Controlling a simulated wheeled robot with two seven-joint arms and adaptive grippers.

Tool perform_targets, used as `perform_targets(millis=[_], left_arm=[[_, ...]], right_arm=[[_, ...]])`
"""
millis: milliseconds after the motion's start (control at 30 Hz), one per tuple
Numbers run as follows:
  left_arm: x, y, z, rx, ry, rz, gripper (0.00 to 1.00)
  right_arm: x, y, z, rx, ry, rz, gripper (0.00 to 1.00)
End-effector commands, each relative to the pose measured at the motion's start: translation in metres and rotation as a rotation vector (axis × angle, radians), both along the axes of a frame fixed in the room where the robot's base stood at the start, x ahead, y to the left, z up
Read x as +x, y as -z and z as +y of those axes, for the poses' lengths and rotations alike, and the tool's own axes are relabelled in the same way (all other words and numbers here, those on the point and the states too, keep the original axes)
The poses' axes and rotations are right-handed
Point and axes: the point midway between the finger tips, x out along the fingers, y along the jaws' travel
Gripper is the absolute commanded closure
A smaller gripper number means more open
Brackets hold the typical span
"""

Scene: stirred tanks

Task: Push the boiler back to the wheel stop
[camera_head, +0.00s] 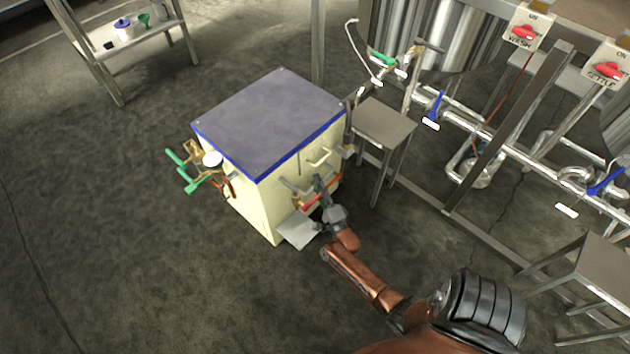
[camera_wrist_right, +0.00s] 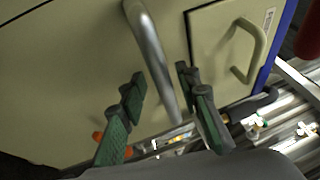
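The boiler (camera_head: 270,120) is a cream box with a dark, blue-edged top, standing on the floor in the middle of the head view. Its cream face (camera_wrist_right: 75,75) fills much of the right wrist view. My right gripper (camera_head: 320,186) is at its front face, low down. In the right wrist view the fingers of the right gripper (camera_wrist_right: 160,78) are apart. A grey metal bar handle (camera_wrist_right: 150,50) on the boiler runs between them in the picture; contact cannot be told. I cannot make out a wheel stop. My left gripper is not in view.
Green-handled valves (camera_head: 188,172) stick out from the boiler's left side. A metal stool (camera_head: 382,122) stands close to its right, with tank pipework beyond. A shelf stand (camera_head: 145,32) is at the upper left. The floor left of the boiler is clear.

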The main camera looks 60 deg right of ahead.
Motion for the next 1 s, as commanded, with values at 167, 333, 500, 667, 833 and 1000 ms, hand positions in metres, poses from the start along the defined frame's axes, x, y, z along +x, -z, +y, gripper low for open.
perform_targets(millis=[167,333,500,667,833,1000], left_arm=[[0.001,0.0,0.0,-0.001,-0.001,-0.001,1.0],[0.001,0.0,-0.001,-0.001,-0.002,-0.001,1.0],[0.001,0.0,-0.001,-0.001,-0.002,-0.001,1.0],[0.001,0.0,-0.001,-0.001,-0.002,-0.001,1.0],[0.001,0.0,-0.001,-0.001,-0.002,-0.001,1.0],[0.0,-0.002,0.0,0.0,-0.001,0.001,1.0]], right_arm=[[-0.033,0.01,0.021,0.004,0.0,0.005,0.7],[-0.06,0.015,0.039,0.003,-0.002,0.004,0.7],[-0.078,0.019,0.051,0.003,-0.002,0.004,0.7],[-0.084,0.02,0.054,0.003,-0.001,0.003,0.7],[-0.084,0.02,0.055,0.003,-0.001,0.003,0.7],[-0.081,0.017,0.055,0.002,0.01,-0.005,0.7]])
